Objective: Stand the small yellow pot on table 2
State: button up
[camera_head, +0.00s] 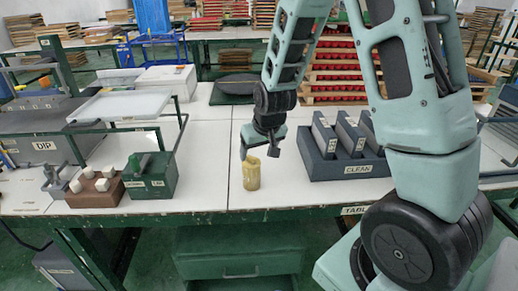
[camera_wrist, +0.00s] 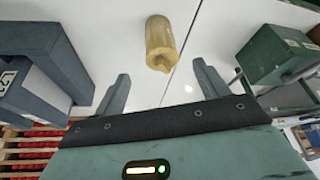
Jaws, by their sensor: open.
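The small yellow pot (camera_head: 251,174) stands upright on the white table (camera_head: 215,190), near its front edge, close to a seam in the top. The table's front label reads "TABLE"; its number is hidden behind my arm. My gripper (camera_head: 258,150) is above and just behind the pot in the head view. In the wrist view my gripper (camera_wrist: 161,72) is open, its two fingers apart with nothing between them. The pot (camera_wrist: 160,42) lies beyond the fingertips, roughly centred between them, and does not appear to be touched.
A dark rack labelled CLEAN (camera_head: 345,170) stands to the right. A green box (camera_head: 150,178) and a brown block with white knobs (camera_head: 95,190) stand to the left, near the DIP station (camera_head: 35,130). White tabletop around the pot is clear.

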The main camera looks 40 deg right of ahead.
jog(key=s+a+r+n+g+y, duration=0.15)
jog(key=s+a, duration=0.25)
jog(key=a, duration=0.4)
jog(key=s+a+r+n+y, duration=0.1)
jog(key=s+a+r+n, duration=0.25)
jog(key=a, duration=0.45)
jog(key=s+a+r+n+g, duration=0.1)
jog(key=s+a, duration=0.3)
jog(key=s, duration=0.5)
jog(key=s+a+r+n+g, duration=0.2)
jog(key=s+a+n, duration=0.2)
jog(key=s, duration=0.5)
jog(key=shift+a+r+h, duration=0.15)
jog(key=shift+a+h, duration=0.3)
jog(key=shift+a, duration=0.05)
